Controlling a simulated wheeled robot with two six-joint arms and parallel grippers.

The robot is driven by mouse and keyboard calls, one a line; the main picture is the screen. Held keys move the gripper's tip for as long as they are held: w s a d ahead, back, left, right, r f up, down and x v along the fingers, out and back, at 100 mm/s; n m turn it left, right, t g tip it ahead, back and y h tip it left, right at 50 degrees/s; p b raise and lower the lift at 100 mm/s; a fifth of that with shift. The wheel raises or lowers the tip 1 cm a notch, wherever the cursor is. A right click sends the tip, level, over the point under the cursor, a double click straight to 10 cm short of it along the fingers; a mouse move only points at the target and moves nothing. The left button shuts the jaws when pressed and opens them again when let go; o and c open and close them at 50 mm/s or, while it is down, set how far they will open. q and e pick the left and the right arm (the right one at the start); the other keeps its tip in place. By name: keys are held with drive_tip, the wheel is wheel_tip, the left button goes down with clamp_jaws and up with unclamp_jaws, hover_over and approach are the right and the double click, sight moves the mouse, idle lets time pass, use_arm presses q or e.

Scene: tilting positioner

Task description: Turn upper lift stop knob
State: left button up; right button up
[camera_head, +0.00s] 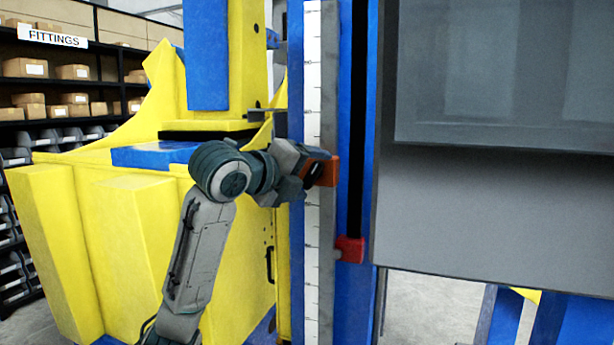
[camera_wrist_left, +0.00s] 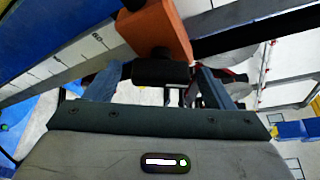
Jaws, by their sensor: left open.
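The upper lift stop is an orange block (camera_head: 327,172) on the scale beside the blue post. In the left wrist view the orange block (camera_wrist_left: 157,30) is large at the top, with a dark cylindrical knob (camera_wrist_left: 160,70) on its near side. My left gripper (camera_head: 308,168) is level with the block, at its left side. In the wrist view its fingers (camera_wrist_left: 160,82) stand open, one on each side of the knob. I cannot tell whether either finger touches it. In the head view the gripper hides the knob. My right gripper is not in view.
A red block (camera_head: 349,249) sits lower on the blue post (camera_head: 353,300). A white scale (camera_head: 313,270) runs vertically beside it. A large grey panel (camera_head: 480,215) stands at right. A yellow machine body (camera_head: 110,240) is behind my arm, with shelves (camera_head: 60,85) farther back.

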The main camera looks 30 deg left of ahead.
use_arm(q)
drive_tip(key=shift+s+a+b, duration=0.1)
drive_tip(key=shift+s+b, duration=0.35)
drive_tip(key=shift+s, duration=0.1)
drive_tip(key=d+b+v, duration=0.1)
drive_tip(key=b+v, duration=0.2)
drive_tip(key=v, duration=0.6)
drive_tip(key=shift+s+a+r+b, duration=0.2)
drive_tip(key=shift+s+a+b, duration=0.2)
drive_tip(key=shift+a, duration=0.1)
